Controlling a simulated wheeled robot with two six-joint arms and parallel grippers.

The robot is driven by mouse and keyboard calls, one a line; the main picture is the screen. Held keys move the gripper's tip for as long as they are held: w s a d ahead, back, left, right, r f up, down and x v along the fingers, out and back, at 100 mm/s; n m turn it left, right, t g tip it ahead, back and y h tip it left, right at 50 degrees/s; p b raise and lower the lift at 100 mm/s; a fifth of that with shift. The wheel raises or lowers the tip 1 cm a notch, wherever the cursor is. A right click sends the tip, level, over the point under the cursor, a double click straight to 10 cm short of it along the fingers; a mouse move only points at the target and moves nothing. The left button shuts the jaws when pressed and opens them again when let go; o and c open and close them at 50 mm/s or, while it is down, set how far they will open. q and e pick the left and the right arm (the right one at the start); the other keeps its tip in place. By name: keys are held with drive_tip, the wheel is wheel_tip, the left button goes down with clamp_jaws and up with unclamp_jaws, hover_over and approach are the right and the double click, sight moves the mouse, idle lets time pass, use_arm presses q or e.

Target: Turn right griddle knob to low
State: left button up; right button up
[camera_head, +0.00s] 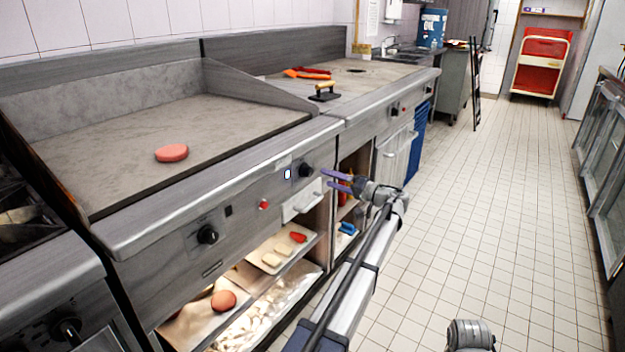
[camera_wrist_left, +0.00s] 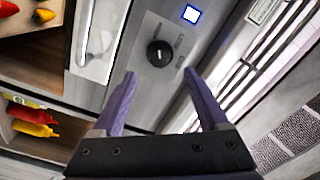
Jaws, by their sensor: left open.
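The right griddle knob (camera_head: 306,170) is a black round dial on the griddle's steel front panel, beside a small lit square light (camera_head: 287,174). In the left wrist view the knob (camera_wrist_left: 159,53) shows a short white pointer mark, and the lit square (camera_wrist_left: 190,14) is above and right of it. My left gripper (camera_head: 328,178) has purple fingers, is open and points at the knob from the right. In the left wrist view its fingertips (camera_wrist_left: 160,74) are apart with nothing between them, and the knob lies just beyond them. My right gripper does not show.
The left griddle knob (camera_head: 207,234) and a red button (camera_head: 263,204) are on the same panel. A pink patty (camera_head: 172,153) lies on the griddle plate (camera_head: 110,150). Open shelves with food trays (camera_head: 284,255) are below the panel. The tiled floor (camera_head: 470,220) to the right is clear.

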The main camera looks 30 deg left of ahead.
sight(311, 172)
use_arm(q)
drive_tip(key=shift+w+a, duration=0.15)
drive_tip(key=shift+a, duration=1.8)
drive_tip(key=shift+w+a, duration=0.1)
drive_tip(key=shift+a, duration=1.8)
drive_tip(key=shift+c, duration=0.4)
clamp_jaws()
